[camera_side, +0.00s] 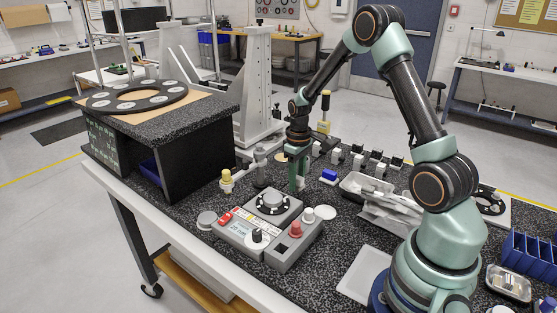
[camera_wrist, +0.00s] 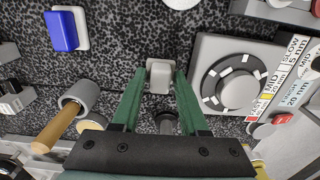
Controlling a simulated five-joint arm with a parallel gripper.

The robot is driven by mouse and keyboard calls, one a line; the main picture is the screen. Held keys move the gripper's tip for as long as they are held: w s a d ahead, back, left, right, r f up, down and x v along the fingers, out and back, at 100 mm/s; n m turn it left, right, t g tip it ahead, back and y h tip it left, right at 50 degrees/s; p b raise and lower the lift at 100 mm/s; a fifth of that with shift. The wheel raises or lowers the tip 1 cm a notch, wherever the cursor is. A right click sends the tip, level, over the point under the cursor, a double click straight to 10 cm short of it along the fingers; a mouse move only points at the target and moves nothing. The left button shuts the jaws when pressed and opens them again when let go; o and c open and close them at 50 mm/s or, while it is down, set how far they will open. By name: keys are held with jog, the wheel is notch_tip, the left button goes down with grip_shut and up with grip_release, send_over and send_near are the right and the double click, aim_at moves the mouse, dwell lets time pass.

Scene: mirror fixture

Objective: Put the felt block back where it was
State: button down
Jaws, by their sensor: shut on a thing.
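In the wrist view a pale grey block (camera_wrist: 160,76), which I take to be the felt block, sits between the tips of my gripper's green fingers. My gripper (camera_wrist: 158,84) is shut on it. In the side view my gripper (camera_side: 297,184) points straight down, low over the speckled bench just behind the grey dial unit (camera_side: 272,203). The block is too small there to make out. I cannot tell whether it touches the bench. The dial unit also shows right of the fingers in the wrist view (camera_wrist: 203,103), apart from them.
A blue block on a white base (camera_side: 329,176) lies right of my gripper. A yellow-capped item (camera_side: 226,178) stands to the left. A grey cup (camera_wrist: 81,96) with a wooden handle lies near the left finger. A raised black stand (camera_side: 200,150) fills the left.

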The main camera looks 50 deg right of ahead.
jog(key=shift+f, duration=1.35)
jog(key=shift+f, duration=0.15)
jog(key=shift+c, duration=2.1)
grip_release()
